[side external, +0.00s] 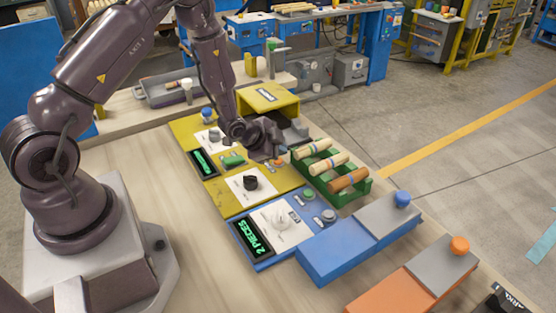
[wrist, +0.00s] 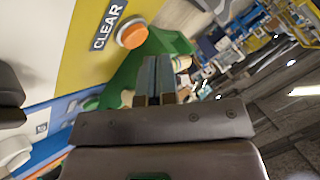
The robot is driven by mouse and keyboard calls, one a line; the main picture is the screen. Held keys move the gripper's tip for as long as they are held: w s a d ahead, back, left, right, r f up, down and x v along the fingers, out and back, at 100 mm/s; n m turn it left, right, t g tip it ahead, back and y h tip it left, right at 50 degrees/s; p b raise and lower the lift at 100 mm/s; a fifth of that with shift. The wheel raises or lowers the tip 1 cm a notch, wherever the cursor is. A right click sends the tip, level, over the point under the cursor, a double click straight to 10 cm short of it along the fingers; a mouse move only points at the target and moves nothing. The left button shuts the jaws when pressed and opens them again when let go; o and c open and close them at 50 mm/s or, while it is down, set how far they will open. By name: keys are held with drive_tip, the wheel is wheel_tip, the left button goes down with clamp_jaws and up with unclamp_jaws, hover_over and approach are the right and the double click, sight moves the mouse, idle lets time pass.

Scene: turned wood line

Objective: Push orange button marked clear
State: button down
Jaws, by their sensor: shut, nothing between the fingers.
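The orange button (wrist: 132,34) sits on a yellow panel beside a dark label reading CLEAR (wrist: 108,26) in the wrist view. In the side external view a small orange spot, likely this button (side external: 278,162), shows just below my gripper's fingertips (side external: 282,150). My gripper (wrist: 158,66) is shut and empty, its fingertips to the lower right of the button in the wrist view. They look apart from the button; the exact gap is hard to tell. The yellow panel (side external: 229,190) also carries a black knob (side external: 250,183).
A green rack (side external: 357,199) with turned wooden pieces stands right of the yellow panel. A blue panel (side external: 262,266) with a 2 PIECES display (side external: 254,239) is nearer.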

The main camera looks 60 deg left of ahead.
sight(279, 161)
idle(0.4)
drive_tip(key=shift+f, duration=0.4)
drive_tip(key=shift+f, duration=0.4)
idle(0.5)
drive_tip(key=shift+r, duration=0.8)
drive_tip(key=shift+r, duration=2.55)
